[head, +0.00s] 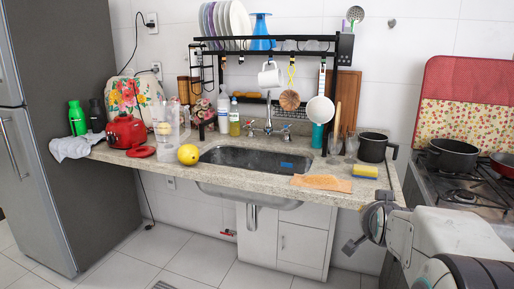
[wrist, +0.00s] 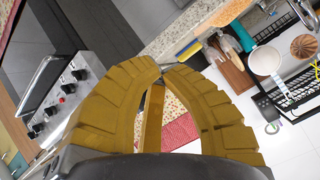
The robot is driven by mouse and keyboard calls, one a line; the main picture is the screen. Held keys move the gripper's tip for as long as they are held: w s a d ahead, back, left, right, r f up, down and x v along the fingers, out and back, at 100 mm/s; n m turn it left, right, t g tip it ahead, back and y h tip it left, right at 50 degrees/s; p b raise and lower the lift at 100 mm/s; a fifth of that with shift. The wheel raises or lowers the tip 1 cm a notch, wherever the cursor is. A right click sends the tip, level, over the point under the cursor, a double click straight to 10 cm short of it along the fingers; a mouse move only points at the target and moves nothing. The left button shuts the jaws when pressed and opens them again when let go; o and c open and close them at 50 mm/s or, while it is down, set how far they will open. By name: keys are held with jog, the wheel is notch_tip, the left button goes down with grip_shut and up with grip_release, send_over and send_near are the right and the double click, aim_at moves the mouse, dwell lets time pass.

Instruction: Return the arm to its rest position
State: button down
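My arm (head: 440,235) is at the lower right of the head view, in front of the counter and the stove, and is holding nothing that I can see. In the wrist view, my gripper (wrist: 164,70) has two ochre, ribbed fingers. Their tips meet or nearly meet, with a narrow gap lower down and no object between them. The gripper is in free air, apart from the counter and the rack. The fingers cannot be made out clearly in the head view.
The granite counter (head: 251,186) has a sink (head: 235,158), a yellow ball-like fruit (head: 188,154), a sponge (head: 365,171) and a dark pot (head: 374,147). A black rack (head: 270,52) stands over the sink. The stove (head: 462,192) is at right, close to my arm. The floor at front is clear.

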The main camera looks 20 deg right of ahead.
jog(key=s+a+r+n+g+y+p, duration=0.1)
jog(key=s+a+r+n+y+p, duration=0.25)
jog(key=a, duration=0.55)
jog(key=s+a+r+n+g+y+p, duration=0.1)
jog(key=s+a+r+n+g+p, duration=0.15)
jog(key=s+a+p, duration=0.45)
jog(key=s+a+r+n+g+y+p, duration=0.2)
jog(key=s+a+n+p, duration=0.3)
jog(key=s+a, duration=0.4)
jog(key=shift+s+n+g, duration=0.45)
jog(key=shift+s+n, duration=0.15)
jog(key=shift+s, duration=0.55)
jog(key=shift+a+r, duration=0.1)
